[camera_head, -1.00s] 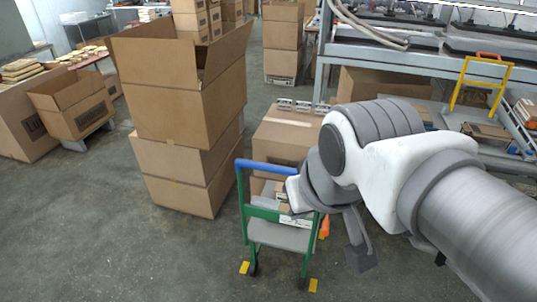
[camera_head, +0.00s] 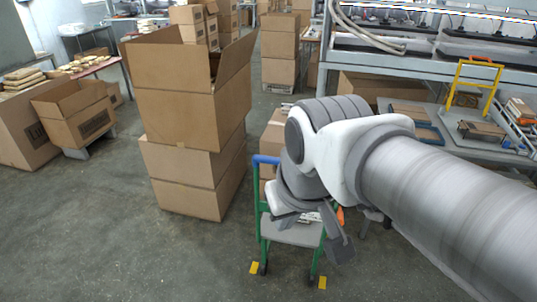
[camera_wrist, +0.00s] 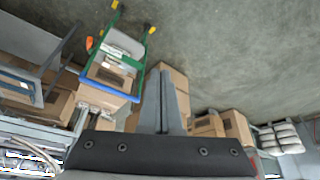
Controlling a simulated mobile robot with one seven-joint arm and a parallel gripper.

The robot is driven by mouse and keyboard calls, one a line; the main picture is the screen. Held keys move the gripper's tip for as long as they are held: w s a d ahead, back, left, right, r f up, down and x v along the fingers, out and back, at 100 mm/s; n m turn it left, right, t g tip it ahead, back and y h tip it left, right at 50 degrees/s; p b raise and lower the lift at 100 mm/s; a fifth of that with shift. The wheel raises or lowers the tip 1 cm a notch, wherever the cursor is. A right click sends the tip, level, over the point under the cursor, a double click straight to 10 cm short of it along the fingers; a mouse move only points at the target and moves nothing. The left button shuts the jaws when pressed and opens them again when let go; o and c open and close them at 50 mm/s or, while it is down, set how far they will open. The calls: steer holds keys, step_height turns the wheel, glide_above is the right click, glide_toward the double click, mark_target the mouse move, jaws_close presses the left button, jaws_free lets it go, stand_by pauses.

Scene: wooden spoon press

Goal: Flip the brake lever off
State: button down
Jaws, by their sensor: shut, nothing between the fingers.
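A cart with a green frame (camera_head: 265,228) and a blue handle bar (camera_head: 266,159) stands on the floor, partly hidden behind my arm. Two yellow tabs sit low at its wheels, a left tab (camera_head: 254,267) and a right tab (camera_head: 322,282). They look like brake levers, but I cannot tell their position. The tabs also show at the top of the wrist view, one (camera_wrist: 115,4) and the other (camera_wrist: 152,30). My gripper (camera_head: 341,249) is above the floor beside the cart's right side. In the wrist view its fingers (camera_wrist: 161,72) are together, empty, and apart from the tabs.
Stacked cardboard boxes (camera_head: 190,110) stand left of the cart. An orange piece (camera_head: 340,215) shows behind my arm. Floor (camera_head: 120,250) at front left is clear.

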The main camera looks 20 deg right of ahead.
steer(key=w+f+m+g+y+b, duration=0.1)
steer(key=w+f+m+y+b, duration=0.3)
steer(key=f, duration=0.5)
steer(key=w+a+f+m+g+y+b, duration=0.1)
steer(key=w+f+m+y+b, duration=0.2)
steer(key=f+y, duration=0.5)
steer(key=w+f+m+g+y+b, duration=0.2)
steer(key=w+f+y+b, duration=0.3)
steer(key=f, duration=0.6)
steer(key=w+d+f+m+t+h+b, duration=0.25)
steer(key=d+f+m+t, duration=0.35)
steer(key=t, duration=0.3)
steer(key=w+d+f+m+t+h+b, duration=0.1)
steer(key=w+d+f+m+t, duration=0.3)
steer(key=d+m+t, duration=0.3)
steer(key=s+d+f+m+t+h+b, duration=0.3)
steer(key=d+f+m+h, duration=1.1)
steer(key=h, duration=0.8)
steer(key=s+d+m+t, duration=0.1)
steer(key=d+m, duration=0.1)
steer(key=shift+s+d+f+m, duration=0.15)
steer(key=shift+d+f+m, duration=0.15)
